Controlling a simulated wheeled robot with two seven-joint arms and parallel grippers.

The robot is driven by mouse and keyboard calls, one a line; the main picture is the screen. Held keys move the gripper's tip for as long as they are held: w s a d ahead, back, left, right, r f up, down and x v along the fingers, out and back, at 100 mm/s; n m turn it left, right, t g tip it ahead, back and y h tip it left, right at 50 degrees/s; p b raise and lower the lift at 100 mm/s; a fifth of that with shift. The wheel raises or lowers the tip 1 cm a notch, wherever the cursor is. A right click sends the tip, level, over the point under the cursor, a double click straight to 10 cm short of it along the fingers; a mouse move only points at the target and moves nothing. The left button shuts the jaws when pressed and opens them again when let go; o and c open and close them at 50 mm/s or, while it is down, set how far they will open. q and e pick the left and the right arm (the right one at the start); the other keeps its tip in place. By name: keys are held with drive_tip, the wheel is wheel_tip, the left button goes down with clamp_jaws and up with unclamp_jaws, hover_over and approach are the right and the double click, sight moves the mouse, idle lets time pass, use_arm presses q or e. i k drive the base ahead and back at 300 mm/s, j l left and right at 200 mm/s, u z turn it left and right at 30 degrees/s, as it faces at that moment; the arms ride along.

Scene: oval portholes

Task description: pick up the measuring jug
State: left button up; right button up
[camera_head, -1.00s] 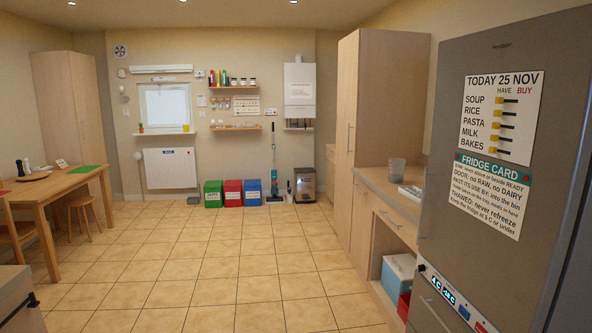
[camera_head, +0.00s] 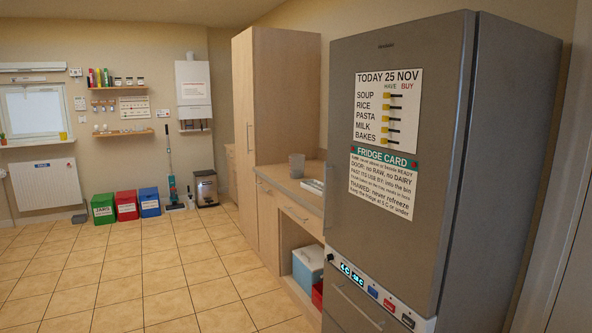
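A small grey, jug-like vessel (camera_head: 296,167) stands upright on the wooden counter, between the tall cupboard and the fridge. It looks like the measuring jug, but it is too small to make out a handle or markings. Nothing touches it from above. Neither of my grippers is in view.
The grey fridge (camera_head: 440,170) stands close on the right and hides part of the counter (camera_head: 272,176). A white tray-like item (camera_head: 313,186) lies near the vessel. A tall cupboard (camera_head: 283,95) stands behind. Cool box (camera_head: 308,268) sits under the counter. The tiled floor (camera_head: 130,275) is clear.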

sight(296, 162)
drive_tip(key=i+j+u, duration=0.3)
drive_tip(key=i, duration=0.35)
drive_tip(key=i+u, duration=0.35)
drive_tip(key=i, duration=0.25)
drive_tip(key=i+z, duration=0.1)
drive_tip(key=i, duration=0.5)
drive_tip(key=i+j+z, duration=0.1)
drive_tip(key=i, duration=0.45)
drive_tip(key=i+j+z, duration=0.1)
drive_tip(key=i, duration=0.5)
drive_tip(key=j, duration=0.1)
